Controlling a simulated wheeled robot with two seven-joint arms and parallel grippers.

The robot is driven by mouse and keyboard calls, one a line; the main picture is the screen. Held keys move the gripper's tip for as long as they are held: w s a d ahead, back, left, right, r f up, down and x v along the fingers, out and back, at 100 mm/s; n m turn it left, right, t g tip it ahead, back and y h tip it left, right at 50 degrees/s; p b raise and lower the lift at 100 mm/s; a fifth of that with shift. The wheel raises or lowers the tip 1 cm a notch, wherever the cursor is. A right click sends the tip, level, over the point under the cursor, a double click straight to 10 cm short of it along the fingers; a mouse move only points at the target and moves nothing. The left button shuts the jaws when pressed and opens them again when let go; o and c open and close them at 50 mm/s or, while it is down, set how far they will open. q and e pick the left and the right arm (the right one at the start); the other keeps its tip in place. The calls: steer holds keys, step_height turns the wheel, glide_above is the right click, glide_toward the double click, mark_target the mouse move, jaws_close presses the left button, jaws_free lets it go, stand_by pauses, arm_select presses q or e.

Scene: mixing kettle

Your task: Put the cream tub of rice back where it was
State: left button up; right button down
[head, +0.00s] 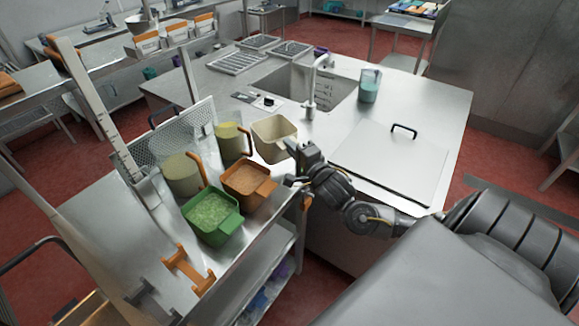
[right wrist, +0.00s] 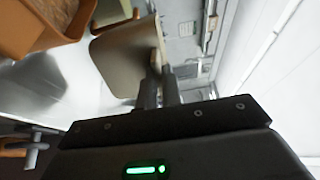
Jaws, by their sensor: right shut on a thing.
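The cream tub (head: 272,148) is at the far right end of the steel cart top, behind the orange tub. It also shows in the right wrist view (right wrist: 122,58). My right gripper (head: 294,152) is shut on the tub's right side, where its handle is. The two fingers (right wrist: 160,84) meet at the tub's edge in the right wrist view. The tub's inside looks pale; I cannot make out the rice. Whether its base touches the cart is unclear. My left gripper is not in view.
A sink counter (head: 325,118) with a blue-tinted jug (head: 369,87) lies beyond.

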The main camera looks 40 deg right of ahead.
mark_target(283, 160)
step_height(283, 160, down, 8)
steer(key=shift+r+p, duration=0.1)
steer(key=shift+p, duration=0.35)
steer(key=shift+f, duration=0.3)
steer(key=c, duration=1.6)
jaws_free()
steer(key=shift+r, duration=0.1)
